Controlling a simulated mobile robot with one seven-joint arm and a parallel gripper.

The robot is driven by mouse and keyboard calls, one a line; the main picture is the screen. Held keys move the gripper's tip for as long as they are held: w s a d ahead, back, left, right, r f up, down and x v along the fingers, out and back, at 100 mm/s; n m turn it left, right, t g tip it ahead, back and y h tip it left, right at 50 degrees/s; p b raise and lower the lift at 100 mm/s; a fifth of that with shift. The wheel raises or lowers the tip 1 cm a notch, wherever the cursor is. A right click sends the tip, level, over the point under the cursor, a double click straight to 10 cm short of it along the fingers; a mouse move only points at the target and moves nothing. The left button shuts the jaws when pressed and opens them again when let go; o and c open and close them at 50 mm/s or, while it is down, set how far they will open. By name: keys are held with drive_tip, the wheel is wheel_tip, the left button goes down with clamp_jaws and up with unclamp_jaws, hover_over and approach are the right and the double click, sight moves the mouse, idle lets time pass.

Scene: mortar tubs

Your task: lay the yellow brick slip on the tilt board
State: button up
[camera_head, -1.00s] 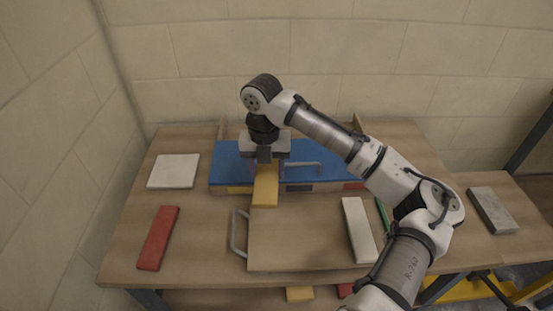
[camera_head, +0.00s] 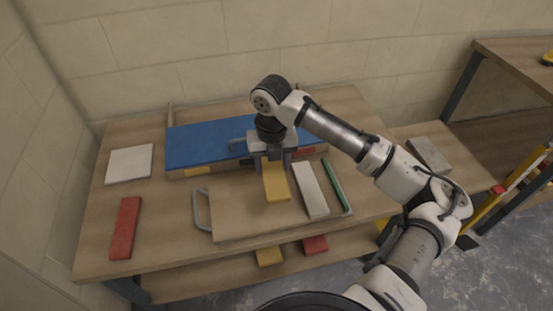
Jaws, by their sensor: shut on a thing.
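My gripper (camera_head: 273,157) is shut on the yellow brick slip (camera_head: 276,184) by its back end, and the slip points toward the front of the table. The slip appears over a plain wooden board (camera_head: 245,218) with a grey handle at its left. I cannot tell the gap between slip and board. Behind it lies a wide blue-topped panel (camera_head: 205,145) with coloured patches along its front edge; the gripper hides part of that edge. Which of these two is the tilt board is not clear from the picture.
A white slip (camera_head: 310,190) lies just right of the held slip, with a green strip (camera_head: 337,187) beyond. A red slip (camera_head: 126,227) and a pale tile (camera_head: 130,163) lie at left. A grey slab (camera_head: 429,154) is at right. Yellow (camera_head: 269,256) and red (camera_head: 315,244) pieces sit below.

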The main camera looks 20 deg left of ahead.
drive_tip(key=shift+f+b, duration=4.05)
drive_tip(key=shift+f, duration=1.45)
drive_tip(key=shift+f+b, duration=0.3)
drive_tip(key=shift+f, duration=0.15)
drive_tip(key=o, duration=1.3)
drive_tip(key=shift+o, duration=0.2)
